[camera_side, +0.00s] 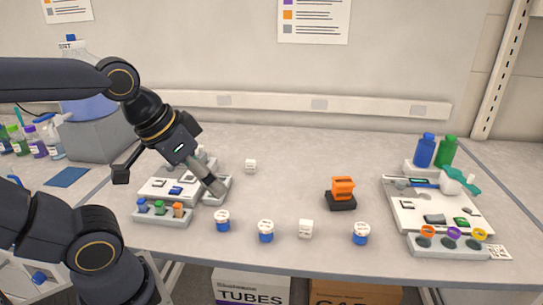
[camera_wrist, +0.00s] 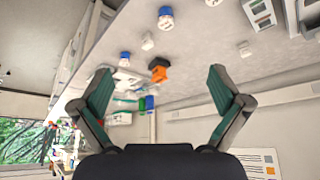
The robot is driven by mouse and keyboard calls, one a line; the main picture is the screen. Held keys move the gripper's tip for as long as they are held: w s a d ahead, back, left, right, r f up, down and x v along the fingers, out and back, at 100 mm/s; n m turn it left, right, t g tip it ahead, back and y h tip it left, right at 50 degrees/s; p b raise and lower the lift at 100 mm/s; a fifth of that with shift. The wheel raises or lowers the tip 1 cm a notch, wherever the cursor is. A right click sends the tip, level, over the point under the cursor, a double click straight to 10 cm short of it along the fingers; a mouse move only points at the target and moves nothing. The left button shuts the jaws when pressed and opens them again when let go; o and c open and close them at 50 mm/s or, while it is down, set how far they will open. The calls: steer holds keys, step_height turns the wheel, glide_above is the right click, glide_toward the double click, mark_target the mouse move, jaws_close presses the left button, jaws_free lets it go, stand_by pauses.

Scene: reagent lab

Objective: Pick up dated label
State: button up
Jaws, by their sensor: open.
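I cannot tell for certain which thing is the dated label. A small white card with dark print (camera_side: 499,252) lies at the right tray's front corner in the side view, its text too small to read. Small white blocks with dark marks stand on the table, one at the back (camera_side: 250,166) and one at the front (camera_side: 306,228). In the wrist view my gripper (camera_wrist: 160,72) is open, its two fingers wide apart with nothing held. In the side view the end of my arm (camera_side: 212,185) is over the left tray.
An orange block on a black base (camera_side: 343,188) stands mid-table. Blue-and-white jars (camera_side: 222,220), (camera_side: 265,230), (camera_side: 361,232) line the front. A left tray (camera_side: 150,192) and a right tray (camera_side: 405,218) hold small parts. Blue (camera_side: 424,150) and green (camera_side: 446,151) bottles stand behind the right tray.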

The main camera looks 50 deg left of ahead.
steer(key=c, duration=0.6)
steer(key=shift+o, duration=0.2)
